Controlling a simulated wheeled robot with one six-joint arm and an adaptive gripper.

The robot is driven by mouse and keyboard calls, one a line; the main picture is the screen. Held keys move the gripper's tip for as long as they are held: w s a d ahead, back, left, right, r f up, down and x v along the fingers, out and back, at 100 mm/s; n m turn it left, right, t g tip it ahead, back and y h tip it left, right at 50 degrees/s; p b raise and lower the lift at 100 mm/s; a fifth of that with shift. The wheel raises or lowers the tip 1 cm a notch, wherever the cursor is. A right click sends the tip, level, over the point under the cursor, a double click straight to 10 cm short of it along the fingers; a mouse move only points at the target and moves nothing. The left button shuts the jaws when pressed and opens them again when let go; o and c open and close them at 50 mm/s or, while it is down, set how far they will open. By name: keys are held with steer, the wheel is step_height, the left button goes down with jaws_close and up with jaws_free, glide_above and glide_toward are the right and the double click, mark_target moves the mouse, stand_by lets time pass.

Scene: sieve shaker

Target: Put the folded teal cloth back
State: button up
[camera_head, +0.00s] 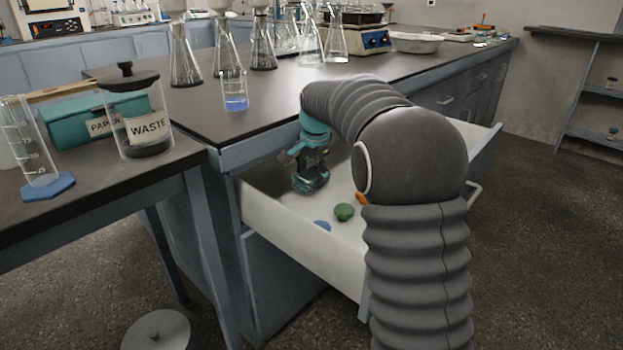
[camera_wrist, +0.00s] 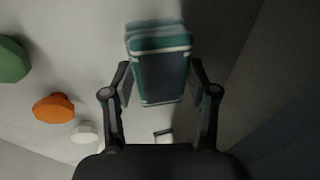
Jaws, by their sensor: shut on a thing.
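The folded teal cloth (camera_wrist: 160,65) has pale stripes along its edges. In the wrist view it sits between the two fingers of my gripper (camera_wrist: 160,85), which is shut on it. In the head view my gripper (camera_head: 310,175) reaches down into an open drawer (camera_head: 282,222) under the bench. The cloth is hard to tell apart from the gripper there. The wrist view does not show clearly whether the cloth touches the drawer floor.
A green piece (camera_head: 344,212), a blue piece (camera_head: 322,225) and an orange piece (camera_wrist: 53,108) lie in the drawer, with a small white piece (camera_wrist: 84,132) near the orange one. A waste jar (camera_head: 148,128), a blue-filled beaker (camera_head: 235,92) and several flasks stand on the benches above.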

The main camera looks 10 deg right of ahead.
steer(key=shift+d+f, duration=0.2)
steer(key=shift+f, duration=0.5)
steer(key=o, duration=1.2)
steer(key=shift+r, duration=0.3)
steer(key=shift+v, duration=1.15)
steer(key=s, duration=1.2)
steer(key=shift+s+d, duration=0.1)
steer(key=shift+d, duration=0.25)
steer(key=shift+r, duration=0.1)
